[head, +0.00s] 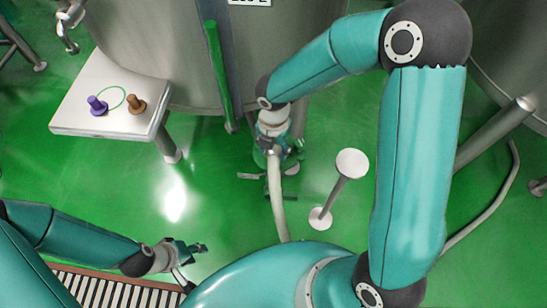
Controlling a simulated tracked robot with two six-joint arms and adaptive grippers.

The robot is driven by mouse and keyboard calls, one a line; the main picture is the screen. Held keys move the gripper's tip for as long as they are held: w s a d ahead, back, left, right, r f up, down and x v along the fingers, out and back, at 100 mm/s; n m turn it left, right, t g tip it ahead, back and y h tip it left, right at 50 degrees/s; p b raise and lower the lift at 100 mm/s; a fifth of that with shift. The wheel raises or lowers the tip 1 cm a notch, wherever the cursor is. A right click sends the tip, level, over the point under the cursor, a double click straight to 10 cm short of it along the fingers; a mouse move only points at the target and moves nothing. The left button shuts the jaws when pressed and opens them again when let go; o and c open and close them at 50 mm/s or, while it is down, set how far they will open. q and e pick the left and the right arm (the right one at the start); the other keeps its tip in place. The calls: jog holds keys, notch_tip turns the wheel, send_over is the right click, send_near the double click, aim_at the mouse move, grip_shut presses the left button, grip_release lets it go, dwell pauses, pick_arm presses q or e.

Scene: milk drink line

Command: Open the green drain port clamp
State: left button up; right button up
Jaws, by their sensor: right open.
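My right gripper (271,168) reaches down at the foot of the large steel tank (170,50), with its jaws apart. Small green parts (298,150) show beside and behind it, where the green drain port clamp appears to be. The gripper hides most of that spot, so I cannot tell the clamp's state or whether the fingers touch it. A pale hose (278,205) runs from there toward me. My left gripper (192,262) is low at the left, away from the tank, with its fingers apart and nothing visible between them.
A white side table (75,112) at the left holds a purple piece (97,105), a brown piece (136,105) and a thin green ring (117,92). A white round-topped stand (351,163) is right of the hose. A slatted floor drain (110,290) lies at the lower left.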

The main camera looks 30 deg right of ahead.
aim_at(273, 156)
jog(key=shift+f+b, duration=0.4)
jog(key=shift+f, duration=1.9)
grip_shut()
